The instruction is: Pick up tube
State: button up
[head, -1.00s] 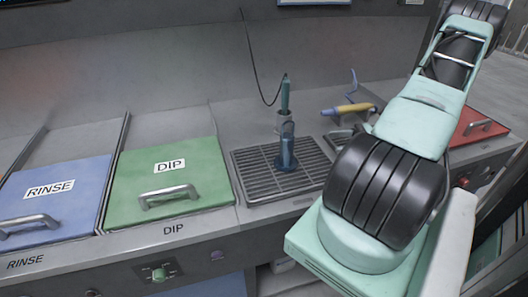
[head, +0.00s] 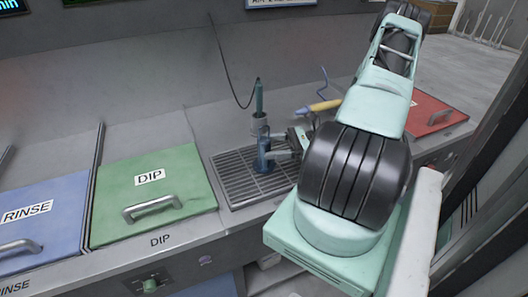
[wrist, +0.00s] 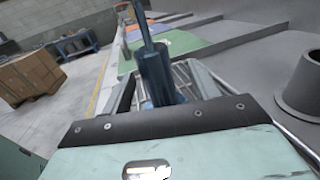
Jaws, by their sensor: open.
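The tube (head: 264,152) is blue and stands upright on the dark slatted grate (head: 232,180) in the head view. My gripper (head: 277,147) reaches in from the right at its height, partly hidden by my arm. In the wrist view the blue tube (wrist: 156,76) rises between the two spread fingers of my gripper (wrist: 165,88), with a thinner rod above its wider body. The fingers are open, one on each side of it; I cannot tell whether either touches.
A grey ring (head: 261,122) with a teal cabled probe (head: 259,96) stands behind the tube. A yellow tool (head: 322,106) lies behind my arm. Green (head: 150,190), blue (head: 35,222) and red (head: 428,112) lids cover basins on both sides. A grey cup-like part (wrist: 302,88) is at right in the wrist view.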

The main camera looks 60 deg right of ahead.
aim_at(260, 148)
jog(key=x, duration=0.1)
jog(key=p+x, duration=0.1)
jog(key=x, duration=0.1)
jog(key=shift+w+a+r+p, duration=0.1)
jog(key=shift+a+r+p, duration=0.2)
jog(key=shift+a, duration=0.2)
jog(key=shift+w+a+f, duration=0.15)
jog(key=shift+w+a, duration=0.1)
jog(key=shift+w, duration=0.05)
jog(key=c, duration=1.2)
